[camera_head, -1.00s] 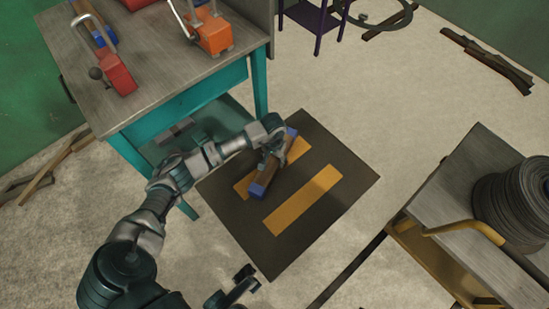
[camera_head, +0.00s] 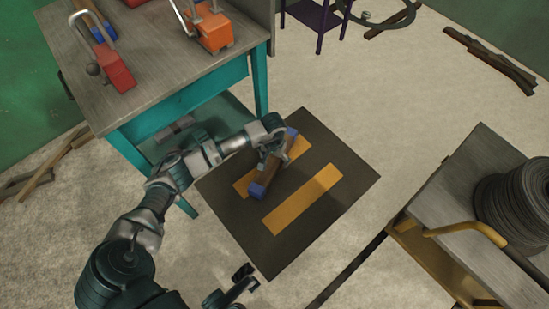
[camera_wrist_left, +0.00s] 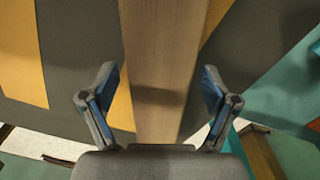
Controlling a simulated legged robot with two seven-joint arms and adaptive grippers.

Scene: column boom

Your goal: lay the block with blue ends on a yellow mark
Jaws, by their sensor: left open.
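The block with blue ends (camera_head: 271,168) lies on the dark mat, slantwise across the left yellow mark (camera_head: 243,186). Its two blue ends stick out past the mark's long edges. The right yellow mark (camera_head: 304,199) is bare. My left gripper (camera_head: 268,153) is over the block's middle. In the left wrist view the block's wooden body (camera_wrist_left: 160,70) runs between the two spread fingers of my left gripper (camera_wrist_left: 159,85), with a gap on each side. The blue ends are out of that view.
The dark mat (camera_head: 345,180) lies beside a teal-framed workbench (camera_head: 185,95) bearing red and orange tools. A grey-topped cart (camera_head: 455,195) with a yellow handle and a dark coil (camera_head: 515,205) stands at right. Open floor lies behind the mat.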

